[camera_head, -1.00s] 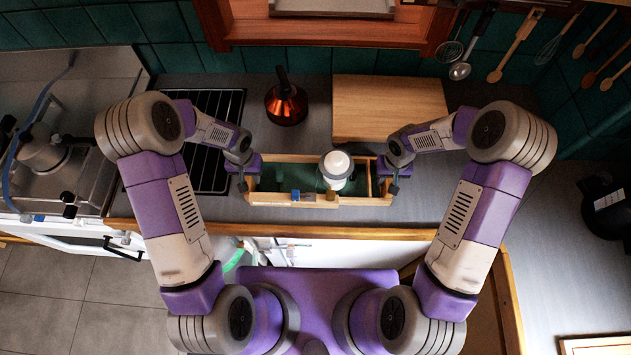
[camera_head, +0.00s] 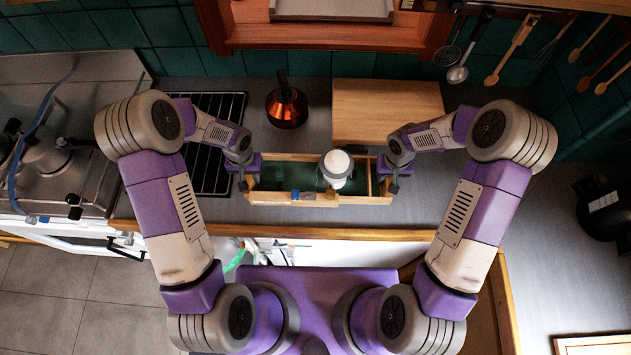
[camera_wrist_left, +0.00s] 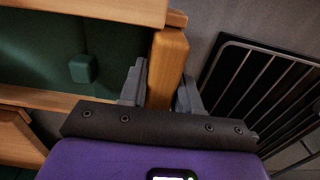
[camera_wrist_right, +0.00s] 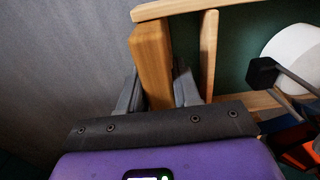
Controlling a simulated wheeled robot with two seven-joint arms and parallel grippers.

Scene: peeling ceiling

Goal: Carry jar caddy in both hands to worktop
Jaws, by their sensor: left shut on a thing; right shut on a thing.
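The jar caddy (camera_head: 350,199) is a long wooden tray with a dark green floor, level above or on the front of the grey worktop (camera_head: 290,221). A white jar (camera_head: 336,164) stands upright in its right part; smaller blue and yellow items sit near the front wall. My left gripper (camera_head: 243,179) is shut on the caddy's left end wall, with a finger on each side in the left wrist view (camera_wrist_left: 162,80). My right gripper (camera_head: 388,178) is shut on the right end wall, as the right wrist view (camera_wrist_right: 155,80) shows. Whether the caddy's underside touches the worktop is hidden.
Behind the caddy are a copper kettle-like pot (camera_head: 287,106) and a wooden board (camera_head: 387,110). A black wire grate (camera_head: 222,165) lies beside its left end. Utensils hang at the back right. Bare worktop lies to the right (camera_head: 500,190).

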